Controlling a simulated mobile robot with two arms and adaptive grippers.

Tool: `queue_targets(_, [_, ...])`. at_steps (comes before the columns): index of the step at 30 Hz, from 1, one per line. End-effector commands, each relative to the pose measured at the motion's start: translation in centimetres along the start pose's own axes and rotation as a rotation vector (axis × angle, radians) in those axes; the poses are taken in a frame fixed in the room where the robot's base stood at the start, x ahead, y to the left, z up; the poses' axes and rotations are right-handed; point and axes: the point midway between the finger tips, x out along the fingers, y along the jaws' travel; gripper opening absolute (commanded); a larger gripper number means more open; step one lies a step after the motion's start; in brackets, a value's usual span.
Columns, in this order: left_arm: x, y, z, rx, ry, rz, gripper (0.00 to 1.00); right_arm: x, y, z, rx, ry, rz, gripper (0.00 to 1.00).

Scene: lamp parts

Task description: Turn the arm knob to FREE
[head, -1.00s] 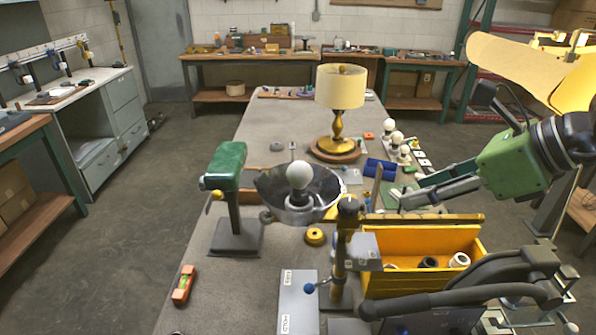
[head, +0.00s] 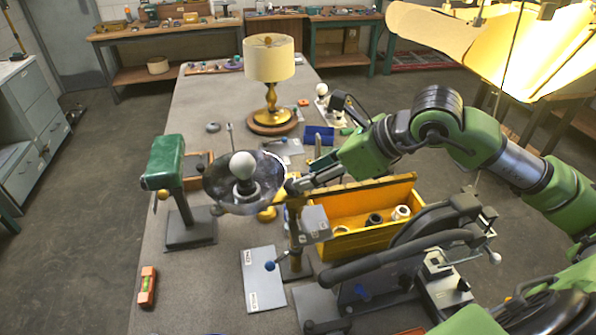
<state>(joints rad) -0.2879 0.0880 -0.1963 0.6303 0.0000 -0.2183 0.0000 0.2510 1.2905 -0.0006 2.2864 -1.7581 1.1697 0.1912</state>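A blue ball-ended knob (head: 270,266) sticks out left from the upright post (head: 295,235). It is over a pale plate (head: 263,292) with a label at each end; the lettering is too small to read surely. A metal bowl-shaped shade (head: 222,200) with a white bulb (head: 242,165) is left of the post. My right gripper (head: 298,185) is at the top of the post, above the blue knob and apart from it. Its fingertips overlap the post top, so I cannot tell whether they touch or grip it. My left gripper is out of view.
A yellow bin (head: 365,240) with small parts is right of the post. A green-headed stand (head: 166,165) is at left and a lit-coloured table lamp (head: 269,65) behind. Dark curved bars (head: 400,258) crowd the lower right. The bench is clear near the level (head: 147,287).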

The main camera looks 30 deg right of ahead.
Motion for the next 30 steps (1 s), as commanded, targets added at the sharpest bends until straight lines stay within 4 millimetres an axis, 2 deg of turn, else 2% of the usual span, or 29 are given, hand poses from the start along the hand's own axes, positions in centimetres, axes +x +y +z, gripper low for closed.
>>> queue_targets(3, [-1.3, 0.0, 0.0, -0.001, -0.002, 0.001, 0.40, 1.4, 0.0, 0.4, 0.005, -0.003, 0.003, 0.37])
queue_targets(12, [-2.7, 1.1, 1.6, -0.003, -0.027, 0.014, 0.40, 4.7, 0.0, 0.2, 0.003, -0.002, 0.001, 0.37])
queue_targets(23, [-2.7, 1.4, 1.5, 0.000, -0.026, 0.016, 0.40, 5.3, -0.1, 0.0, 0.000, 0.000, -0.001, 0.37])
queue_targets(27, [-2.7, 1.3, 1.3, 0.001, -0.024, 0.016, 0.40, 5.2, -0.1, 0.0, 0.001, 0.000, -0.001, 0.08])
queue_targets(30, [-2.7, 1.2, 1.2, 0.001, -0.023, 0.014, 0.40, 5.2, -0.1, 0.0, 0.001, 0.000, -0.001, 0.08])
